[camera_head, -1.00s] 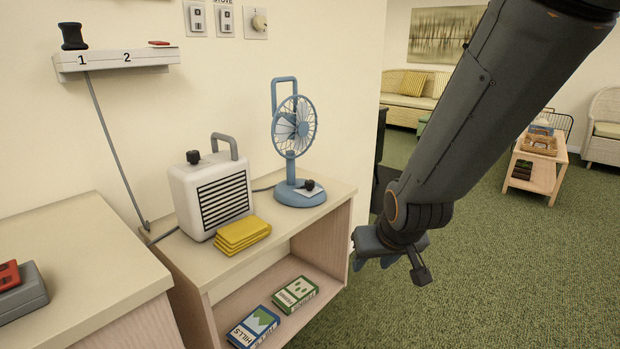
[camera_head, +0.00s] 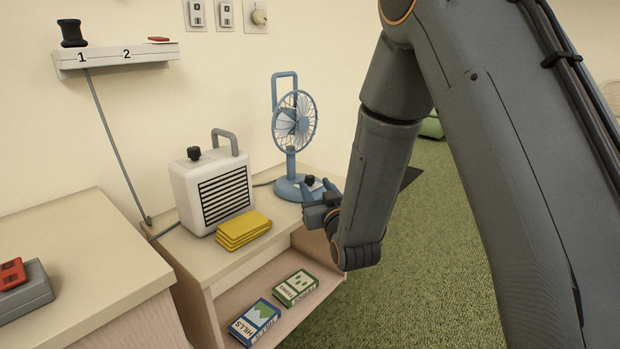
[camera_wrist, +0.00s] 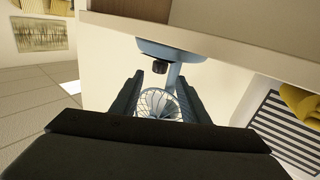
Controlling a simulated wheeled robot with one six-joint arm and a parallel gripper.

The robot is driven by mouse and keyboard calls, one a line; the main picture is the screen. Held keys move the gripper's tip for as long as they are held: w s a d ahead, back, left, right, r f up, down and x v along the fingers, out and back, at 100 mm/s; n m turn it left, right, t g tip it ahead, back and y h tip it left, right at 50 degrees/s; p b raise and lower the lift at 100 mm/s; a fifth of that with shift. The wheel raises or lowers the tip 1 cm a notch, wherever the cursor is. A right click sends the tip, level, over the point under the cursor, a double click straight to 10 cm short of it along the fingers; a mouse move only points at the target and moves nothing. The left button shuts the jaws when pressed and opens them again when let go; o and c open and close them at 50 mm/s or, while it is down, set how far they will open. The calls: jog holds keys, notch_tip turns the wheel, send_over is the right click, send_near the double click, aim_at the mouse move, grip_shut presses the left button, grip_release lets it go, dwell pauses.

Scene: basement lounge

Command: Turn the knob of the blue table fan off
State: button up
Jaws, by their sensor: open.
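The blue table fan (camera_head: 293,125) stands upright on the right end of the light wooden shelf unit. Its black knob (camera_head: 310,180) sits on top of the fan's base, at the front. My gripper (camera_head: 318,205) is at the front edge of the unit, close to the fan's base and knob. In the wrist view the fan shows upside down, with its black knob (camera_wrist: 159,67) just beyond and between my open fingers (camera_wrist: 158,95). The fingers look apart from the knob and hold nothing. In the head view my gripper and arm hide part of the unit's right end.
A white heater (camera_head: 212,190) and folded yellow cloths (camera_head: 243,229) stand left of the fan on the unit top (camera_head: 195,262). Two boxed items, green (camera_head: 296,288) and blue (camera_head: 254,322), lie on the lower shelf. Open green carpet (camera_head: 430,270) lies to the right.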

aim_at(312, 179)
jog(key=x, duration=0.7)
jog(key=shift+d, duration=0.1)
grip_shut()
jog(key=shift+b, duration=0.3)
